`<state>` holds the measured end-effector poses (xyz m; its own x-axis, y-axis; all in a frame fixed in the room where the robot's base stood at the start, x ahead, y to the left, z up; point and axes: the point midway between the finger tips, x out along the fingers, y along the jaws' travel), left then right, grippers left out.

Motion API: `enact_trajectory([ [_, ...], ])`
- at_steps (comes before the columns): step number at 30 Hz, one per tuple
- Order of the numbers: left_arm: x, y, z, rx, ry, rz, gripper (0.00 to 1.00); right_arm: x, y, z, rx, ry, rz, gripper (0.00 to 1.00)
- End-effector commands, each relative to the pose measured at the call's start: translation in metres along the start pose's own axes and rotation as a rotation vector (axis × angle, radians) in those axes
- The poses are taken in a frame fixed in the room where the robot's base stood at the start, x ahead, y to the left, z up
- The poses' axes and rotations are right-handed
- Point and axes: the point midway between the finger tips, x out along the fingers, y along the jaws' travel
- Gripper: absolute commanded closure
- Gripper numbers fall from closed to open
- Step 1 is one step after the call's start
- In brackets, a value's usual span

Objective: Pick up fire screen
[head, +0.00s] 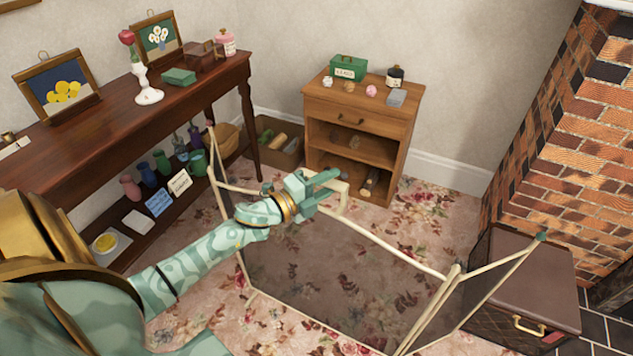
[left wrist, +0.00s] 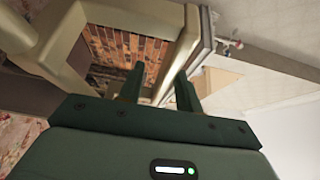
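The fire screen (head: 345,270) stands unfolded on the floral carpet, with dark see-through mesh panels and a cream frame. A cream handle loop (head: 342,206) rises from the top rail of its middle panel. My left gripper (head: 330,184) is at this handle, with its fingers pointing right and partly covering it. In the left wrist view my two fingers (left wrist: 160,88) are apart. A thick cream bar (left wrist: 75,50) of the screen shows close beside and beyond them. I cannot tell whether the fingers touch the handle. My right gripper is not in view.
A dark wooden side table (head: 120,95) with pictures and a vase stands at the left. A small wooden cabinet (head: 362,108) stands behind the screen. A brown chest (head: 525,265) is by the screen's right panel, near the brick fireplace (head: 565,130). Carpet lies free behind the screen.

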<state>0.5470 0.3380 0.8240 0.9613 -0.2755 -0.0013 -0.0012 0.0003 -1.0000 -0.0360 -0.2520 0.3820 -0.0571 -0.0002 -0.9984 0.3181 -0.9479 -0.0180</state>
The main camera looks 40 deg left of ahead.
Motion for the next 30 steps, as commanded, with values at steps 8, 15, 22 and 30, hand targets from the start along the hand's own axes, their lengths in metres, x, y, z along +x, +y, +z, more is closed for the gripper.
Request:
enact_trajectory([
  [8,-0.0003,-0.0002,-0.0001,-0.001,0.0,0.0,0.99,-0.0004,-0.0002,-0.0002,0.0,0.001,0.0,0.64],
  [15,-0.0005,0.0001,-0.0001,-0.001,0.0,0.001,1.0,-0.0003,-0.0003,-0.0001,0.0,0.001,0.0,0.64],
  [22,-0.0006,0.0004,-0.0002,-0.001,0.0,0.001,1.0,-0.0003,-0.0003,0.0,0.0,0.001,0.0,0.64],
  [30,-0.0007,0.0007,-0.0002,-0.001,0.0,0.002,1.0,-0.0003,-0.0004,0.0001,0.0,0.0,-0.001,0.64],
])
